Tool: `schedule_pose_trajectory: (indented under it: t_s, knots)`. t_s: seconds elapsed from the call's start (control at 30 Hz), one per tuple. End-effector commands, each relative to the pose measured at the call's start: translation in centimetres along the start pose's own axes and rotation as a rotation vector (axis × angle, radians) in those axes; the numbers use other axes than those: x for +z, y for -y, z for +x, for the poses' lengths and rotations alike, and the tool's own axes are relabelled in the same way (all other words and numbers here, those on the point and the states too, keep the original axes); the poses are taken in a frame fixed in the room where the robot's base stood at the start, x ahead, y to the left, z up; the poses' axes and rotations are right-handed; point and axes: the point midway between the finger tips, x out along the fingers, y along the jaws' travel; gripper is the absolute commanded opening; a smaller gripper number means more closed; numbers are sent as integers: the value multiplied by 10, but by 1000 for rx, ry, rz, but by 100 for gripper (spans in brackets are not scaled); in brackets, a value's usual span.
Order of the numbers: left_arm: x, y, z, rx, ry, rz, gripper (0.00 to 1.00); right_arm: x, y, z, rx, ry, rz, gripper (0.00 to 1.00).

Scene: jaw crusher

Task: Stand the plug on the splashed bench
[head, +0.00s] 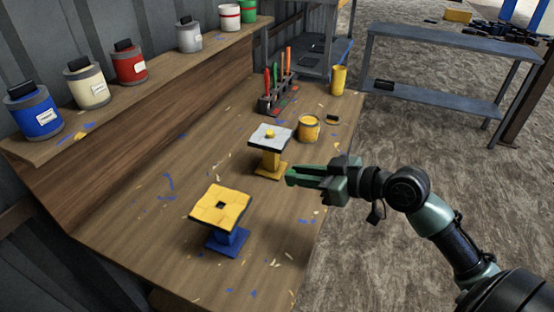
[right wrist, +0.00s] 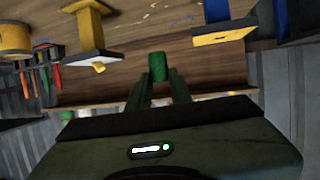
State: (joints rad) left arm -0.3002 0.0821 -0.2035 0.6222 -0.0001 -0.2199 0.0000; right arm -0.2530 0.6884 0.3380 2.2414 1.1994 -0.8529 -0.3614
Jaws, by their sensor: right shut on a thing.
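The bench (head: 140,215) is a long wooden table splashed with blue, yellow and pale paint. My right gripper (head: 292,175) is over its front edge, to the right of two stands. In the right wrist view, its fingers (right wrist: 158,85) are shut on a green cylinder, likely the plug (right wrist: 158,67), held clear of the bench. One stand has a blue base and a yellow top (head: 210,211) with a dark square hole. The other has a yellow base and a grey-white top (head: 261,140) with a small yellow knob (head: 270,133). My left gripper is not in view.
An open yellow paint tin (head: 309,130), a rack of screwdrivers (head: 275,103) and a yellow cylinder (head: 338,80) stand farther back. Paint tins line the raised shelf (head: 150,88). The bench left of the stands is clear. A metal table (head: 450,52) stands beyond.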

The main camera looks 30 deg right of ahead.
Motion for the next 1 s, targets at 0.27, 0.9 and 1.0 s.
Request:
schedule_pose_trajectory:
  t_s: [0.27,0.9,1.0]
  knots:
    - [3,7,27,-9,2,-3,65,-30,-47,-4,173,2,56,0]
    - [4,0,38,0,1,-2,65,99,-49,42,186,5,75,0]
    - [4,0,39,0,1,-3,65,110,-49,46,186,5,72,0]
